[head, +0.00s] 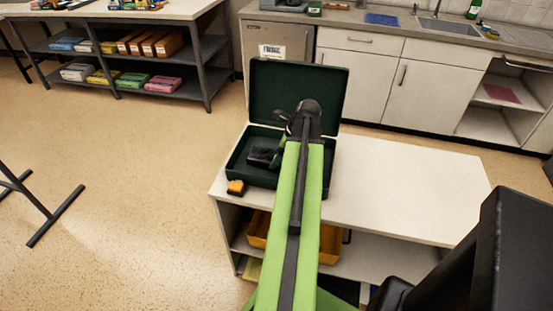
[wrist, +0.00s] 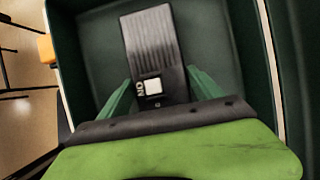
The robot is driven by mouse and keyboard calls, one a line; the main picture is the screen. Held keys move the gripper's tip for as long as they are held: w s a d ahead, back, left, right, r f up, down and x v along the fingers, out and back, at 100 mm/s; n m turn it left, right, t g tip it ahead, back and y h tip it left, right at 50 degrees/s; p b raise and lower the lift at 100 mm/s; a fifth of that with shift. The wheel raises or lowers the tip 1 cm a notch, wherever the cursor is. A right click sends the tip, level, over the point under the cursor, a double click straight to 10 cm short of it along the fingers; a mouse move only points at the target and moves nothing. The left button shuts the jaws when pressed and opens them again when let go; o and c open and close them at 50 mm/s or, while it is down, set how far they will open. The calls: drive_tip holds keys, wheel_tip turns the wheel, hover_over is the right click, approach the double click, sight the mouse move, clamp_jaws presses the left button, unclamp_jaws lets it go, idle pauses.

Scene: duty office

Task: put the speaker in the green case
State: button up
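The green case (head: 297,92) stands open on the white-topped unit, its lid raised at the back. A black block with a ribbed top and a white button marked "ON", which I take as the speaker (head: 262,156), is inside the case's outline. It also shows in the wrist view (wrist: 150,45). My gripper (head: 280,152) reaches down into the case. In the wrist view its two green fingers (wrist: 160,76) lie along both sides of the speaker's near end and look closed on it. Whether the speaker touches the case floor is not clear.
A small orange and black item (head: 236,187) lies on the white top (head: 410,185) just left of the case. The top right of the case is clear. Yellow bins (head: 330,245) sit on the shelf below. A counter with cupboards (head: 430,85) stands behind.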

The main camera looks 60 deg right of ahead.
drive_tip(key=o, duration=0.3)
drive_tip(key=shift+r, duration=0.25)
drive_tip(key=p+v, duration=1)
drive_tip(key=v, duration=0.1)
drive_tip(key=shift+r+p, duration=0.2)
drive_tip(key=shift+p, duration=0.2)
drive_tip(key=shift+s+r+p, duration=0.2)
drive_tip(key=shift+r+p, duration=0.1)
drive_tip(key=shift+f, duration=0.1)
